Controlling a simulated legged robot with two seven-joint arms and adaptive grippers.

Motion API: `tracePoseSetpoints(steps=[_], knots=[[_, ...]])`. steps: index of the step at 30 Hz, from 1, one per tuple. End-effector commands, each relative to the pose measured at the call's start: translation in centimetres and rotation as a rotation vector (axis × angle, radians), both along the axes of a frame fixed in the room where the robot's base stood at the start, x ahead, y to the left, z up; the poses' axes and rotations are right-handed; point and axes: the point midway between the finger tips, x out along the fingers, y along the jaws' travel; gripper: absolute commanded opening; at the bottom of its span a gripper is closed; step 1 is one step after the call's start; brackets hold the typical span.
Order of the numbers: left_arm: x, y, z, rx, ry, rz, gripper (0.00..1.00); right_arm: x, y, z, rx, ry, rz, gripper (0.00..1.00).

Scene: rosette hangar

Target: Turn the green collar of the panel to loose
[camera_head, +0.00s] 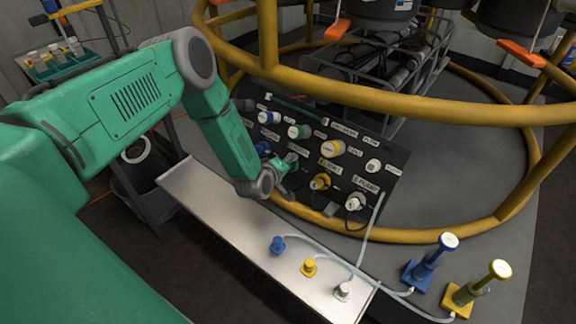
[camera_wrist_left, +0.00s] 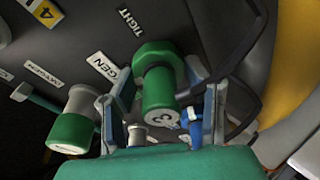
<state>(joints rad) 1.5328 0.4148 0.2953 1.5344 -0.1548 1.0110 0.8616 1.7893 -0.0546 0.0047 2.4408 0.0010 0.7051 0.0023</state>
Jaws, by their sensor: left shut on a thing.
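The panel (camera_head: 345,150) leans inside the yellow ring frame and carries rows of coloured knobs and connectors. My left gripper (camera_head: 288,163) is at its lower left part, over the green collar. In the left wrist view my left gripper (camera_wrist_left: 160,80) has one finger on each side of the green collar (camera_wrist_left: 160,65) and is shut on it. The collar's near end shows a pale face with a 3. A TIGHT label (camera_wrist_left: 130,22) lies beside it on the panel. In the head view my gripper largely hides the collar. My right gripper is not in view.
Yellow (camera_head: 320,181) and white connectors are farther right. A pale metal shelf (camera_head: 235,222) with hoses and caps lies in front. The yellow rail (camera_head: 360,93) passes above.

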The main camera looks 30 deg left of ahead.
Motion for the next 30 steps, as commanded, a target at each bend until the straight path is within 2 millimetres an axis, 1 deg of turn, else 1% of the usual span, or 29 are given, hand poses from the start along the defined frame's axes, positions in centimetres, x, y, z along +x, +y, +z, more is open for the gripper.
tracePoseSetpoints(steps=[1,9,24,25,26,27,30], knots=[[-0.32,0.08,-0.38,-0.020,0.011,0.013,0.13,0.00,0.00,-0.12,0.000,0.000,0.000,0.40],[-0.34,0.09,-0.39,-0.087,0.017,0.056,0.13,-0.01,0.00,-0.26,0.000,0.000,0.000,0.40],[-0.40,0.08,-0.43,-0.101,0.019,0.065,0.13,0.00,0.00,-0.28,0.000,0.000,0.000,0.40],[-0.40,0.09,-0.44,-0.101,0.019,0.065,0.49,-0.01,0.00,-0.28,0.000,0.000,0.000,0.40],[-0.40,0.10,-0.44,-0.101,0.019,0.065,0.60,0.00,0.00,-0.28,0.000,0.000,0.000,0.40],[-0.38,0.10,-0.42,-0.101,0.019,0.065,0.63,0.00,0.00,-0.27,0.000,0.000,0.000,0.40],[-0.28,0.08,-0.29,-0.100,0.015,0.064,0.63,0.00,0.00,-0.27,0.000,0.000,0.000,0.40]])
